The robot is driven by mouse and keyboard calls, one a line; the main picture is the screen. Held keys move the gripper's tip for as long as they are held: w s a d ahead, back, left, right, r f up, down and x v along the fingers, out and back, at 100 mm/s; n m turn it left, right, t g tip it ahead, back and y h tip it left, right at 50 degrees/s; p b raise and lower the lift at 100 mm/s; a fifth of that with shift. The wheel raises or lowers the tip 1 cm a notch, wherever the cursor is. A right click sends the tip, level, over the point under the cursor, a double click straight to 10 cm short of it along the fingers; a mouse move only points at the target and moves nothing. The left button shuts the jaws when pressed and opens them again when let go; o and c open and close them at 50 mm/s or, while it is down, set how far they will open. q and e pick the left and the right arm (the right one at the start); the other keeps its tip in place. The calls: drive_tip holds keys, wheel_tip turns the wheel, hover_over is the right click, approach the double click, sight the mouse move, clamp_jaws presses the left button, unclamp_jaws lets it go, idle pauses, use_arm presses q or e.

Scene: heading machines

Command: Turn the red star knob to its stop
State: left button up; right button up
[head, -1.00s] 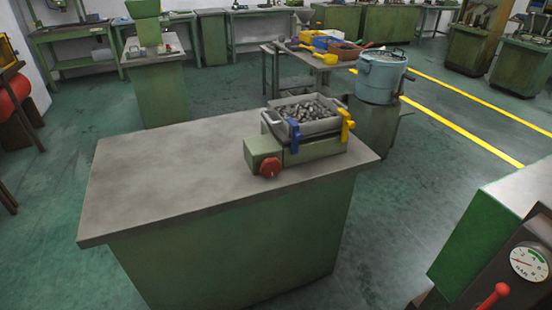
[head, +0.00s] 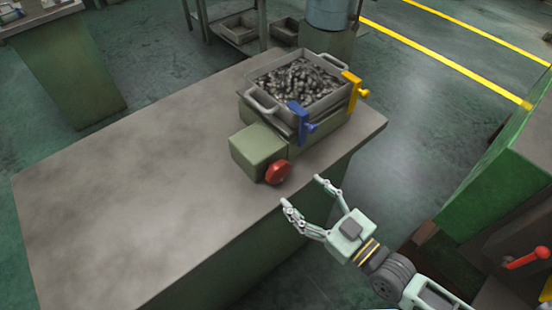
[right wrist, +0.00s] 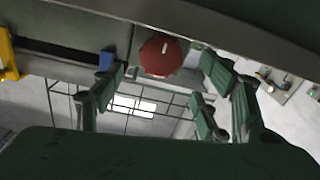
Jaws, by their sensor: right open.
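The red star knob (head: 278,172) sits on the front face of a green box (head: 257,150) near the right end of the grey-topped bench. My right gripper (head: 300,190) is open and empty, in front of the bench edge and just short of the knob, with its fingers pointing toward it. In the right wrist view the red knob (right wrist: 160,57) shows ahead, between the spread fingers (right wrist: 160,90) and apart from them. A pale mark shows on the knob's face. My left gripper is not in view.
A grey tray of metal parts (head: 298,82) stands on the green unit, held by a blue clamp (head: 300,122) and a yellow clamp (head: 353,92). The bench top (head: 130,190) is bare to the left. A green machine (head: 490,185) stands at the right.

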sight(283, 174)
drive_tip(key=x, duration=0.3)
drive_tip(key=shift+r+p, duration=0.35)
drive_tip(key=x, duration=0.3)
drive_tip(key=shift+w+a+f, duration=0.2)
drive_tip(key=shift+w, duration=0.05)
drive_tip(key=shift+w+a, duration=0.2)
drive_tip(key=c, duration=1.1)
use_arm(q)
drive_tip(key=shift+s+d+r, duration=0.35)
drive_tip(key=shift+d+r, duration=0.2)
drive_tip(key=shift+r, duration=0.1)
